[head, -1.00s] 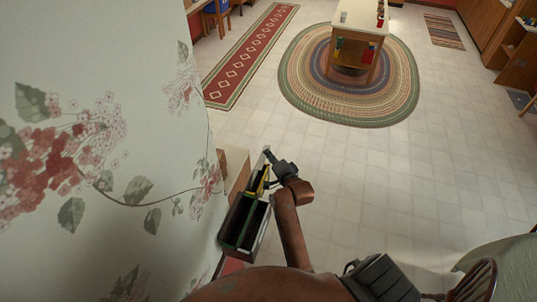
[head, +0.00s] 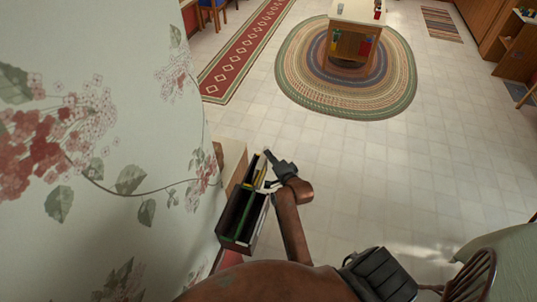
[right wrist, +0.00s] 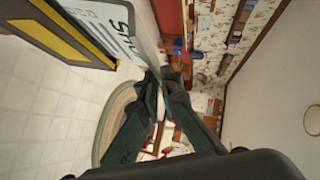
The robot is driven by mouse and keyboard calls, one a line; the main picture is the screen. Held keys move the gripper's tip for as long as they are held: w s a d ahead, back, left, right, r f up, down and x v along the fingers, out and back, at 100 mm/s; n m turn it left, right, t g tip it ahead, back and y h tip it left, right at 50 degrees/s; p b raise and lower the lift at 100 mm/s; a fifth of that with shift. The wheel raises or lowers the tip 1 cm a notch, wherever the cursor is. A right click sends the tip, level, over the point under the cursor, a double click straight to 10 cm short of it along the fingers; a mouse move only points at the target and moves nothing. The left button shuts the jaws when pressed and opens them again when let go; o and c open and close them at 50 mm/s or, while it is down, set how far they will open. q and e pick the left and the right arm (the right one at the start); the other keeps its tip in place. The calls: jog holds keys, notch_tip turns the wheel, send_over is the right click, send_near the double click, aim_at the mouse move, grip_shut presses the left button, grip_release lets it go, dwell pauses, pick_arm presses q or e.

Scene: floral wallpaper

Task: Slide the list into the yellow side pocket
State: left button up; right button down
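A dark organizer box (head: 233,217) with green and yellow edges sits beside the papered wall at lower center in the head view. Its yellow side pocket (head: 250,180) is at the far end; its yellow and dark edge also shows at upper left in the right wrist view (right wrist: 68,38). The list (right wrist: 118,28) is a white sheet with printed letters, right beside the yellow edge. My right gripper (head: 271,168) is at the box's far right side. In the right wrist view its fingertips (right wrist: 163,78) close on the list's edge. How far the list is inside the pocket is unclear. My left gripper is out of view.
The wall (head: 90,150) stands close on the left. A wooden ledge (head: 232,158) is behind the box. A chair (head: 475,278) and a green-covered table (head: 510,255) stand at lower right. Open tiled floor lies to the right, with an oval rug (head: 398,85) farther off.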

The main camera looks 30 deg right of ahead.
jog(key=shift+s+d+f+b, duration=0.1)
jog(key=shift+d+f+b, duration=0.1)
jog(key=shift+f, duration=0.45)
jog(key=shift+s+d+f+b, duration=0.1)
jog(key=shift+f+b, duration=0.1)
jog(key=shift+f, duration=0.4)
jog(key=c, duration=2.1)
grip_release()
